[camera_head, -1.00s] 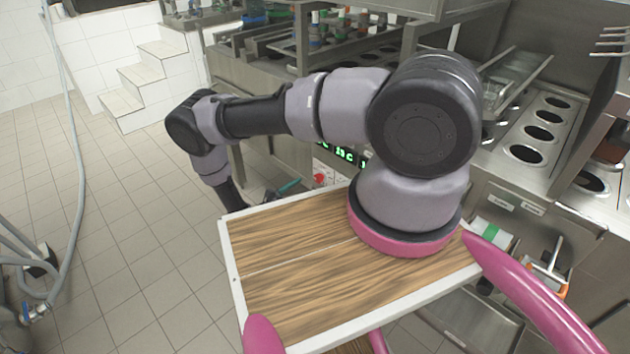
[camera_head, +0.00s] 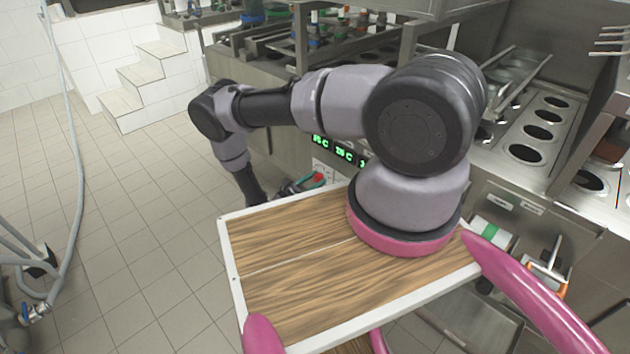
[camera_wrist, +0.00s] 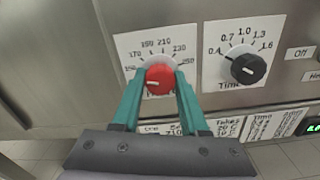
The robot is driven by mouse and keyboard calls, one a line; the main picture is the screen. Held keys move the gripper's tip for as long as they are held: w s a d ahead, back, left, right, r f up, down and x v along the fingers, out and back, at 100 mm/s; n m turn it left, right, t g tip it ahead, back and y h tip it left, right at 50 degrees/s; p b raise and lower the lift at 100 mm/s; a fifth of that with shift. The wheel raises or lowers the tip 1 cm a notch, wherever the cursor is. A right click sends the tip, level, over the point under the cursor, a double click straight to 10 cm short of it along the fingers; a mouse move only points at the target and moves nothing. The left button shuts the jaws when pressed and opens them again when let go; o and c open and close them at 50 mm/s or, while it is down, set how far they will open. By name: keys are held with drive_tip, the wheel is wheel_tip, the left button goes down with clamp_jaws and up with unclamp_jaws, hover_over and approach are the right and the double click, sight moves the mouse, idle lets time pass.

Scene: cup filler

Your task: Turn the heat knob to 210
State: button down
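The red heat knob (camera_wrist: 160,78) sits on a white dial plate (camera_wrist: 128,45) on the steel front panel. Numbers from about 150 to 250 run around its upper side, with 210 near the top. A pale mark shows on the knob's left part, pointing roughly left, away from 210. My gripper (camera_wrist: 160,82) has its two teal fingers spread, one on each side of the knob. Whether either finger touches it is unclear. In the head view the red knob (camera_head: 319,177) shows at the fingertips of my gripper (camera_head: 312,182).
A black timer knob (camera_wrist: 248,68) with its own dial is close on the right. Beyond it are labelled buttons (camera_wrist: 301,53). Printed tables (camera_wrist: 230,128) lie below.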

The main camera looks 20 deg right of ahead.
idle(0.3)
drive_tip(key=m, duration=0.8)
drive_tip(key=shift+m, duration=0.3)
drive_tip(key=m, duration=0.4)
drive_tip(key=shift+f, duration=0.1)
drive_tip(key=shift+m, duration=2.5)
drive_tip(key=shift+c, duration=2.1)
unclamp_jaws()
